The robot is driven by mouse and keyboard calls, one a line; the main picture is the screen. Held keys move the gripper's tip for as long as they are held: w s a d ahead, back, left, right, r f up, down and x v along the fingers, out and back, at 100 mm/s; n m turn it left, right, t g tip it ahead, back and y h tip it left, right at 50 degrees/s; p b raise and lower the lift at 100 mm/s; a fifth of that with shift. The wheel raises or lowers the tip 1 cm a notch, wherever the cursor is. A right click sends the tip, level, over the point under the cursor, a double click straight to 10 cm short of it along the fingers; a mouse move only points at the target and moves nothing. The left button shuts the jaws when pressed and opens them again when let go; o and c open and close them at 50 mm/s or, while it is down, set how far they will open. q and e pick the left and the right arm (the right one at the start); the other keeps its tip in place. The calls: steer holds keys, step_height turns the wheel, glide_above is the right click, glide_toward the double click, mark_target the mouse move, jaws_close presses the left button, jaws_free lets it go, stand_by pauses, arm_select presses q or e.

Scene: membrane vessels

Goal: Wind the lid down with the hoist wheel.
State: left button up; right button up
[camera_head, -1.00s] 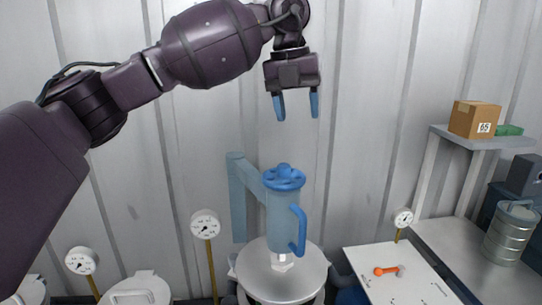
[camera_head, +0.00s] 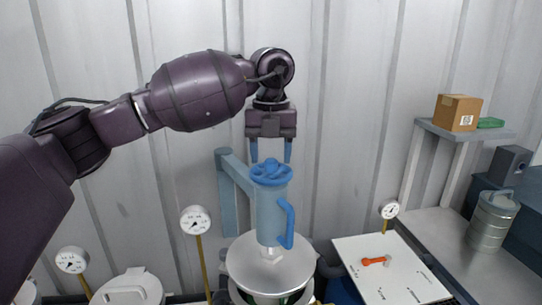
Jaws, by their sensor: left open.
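The blue hoist wheel (camera_head: 271,172) sits on top of the light blue hoist body (camera_head: 268,215), which has a blue handle (camera_head: 287,225) on its right side. A round metal lid (camera_head: 268,266) hangs below the hoist; a strip of dark and green shows under its front edge, over the vessel. My left gripper (camera_head: 271,150) points down with its blue fingers apart, just above the wheel. The fingertips are near the wheel's rim height; I cannot tell whether they touch it. My right gripper is not in view.
Pressure gauges (camera_head: 196,220) on yellow stems stand left and right of the hoist. A white board (camera_head: 400,283) with an orange-headed tool (camera_head: 374,261) lies to the right. A shelf holds a cardboard box (camera_head: 457,112); a metal canister (camera_head: 492,222) stands below it.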

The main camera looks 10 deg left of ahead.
arm_select(q)
steer(key=shift+f, duration=0.65)
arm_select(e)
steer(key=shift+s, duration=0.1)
arm_select(q)
steer(key=shift+c, duration=1.6)
steer(key=c, duration=0.6)
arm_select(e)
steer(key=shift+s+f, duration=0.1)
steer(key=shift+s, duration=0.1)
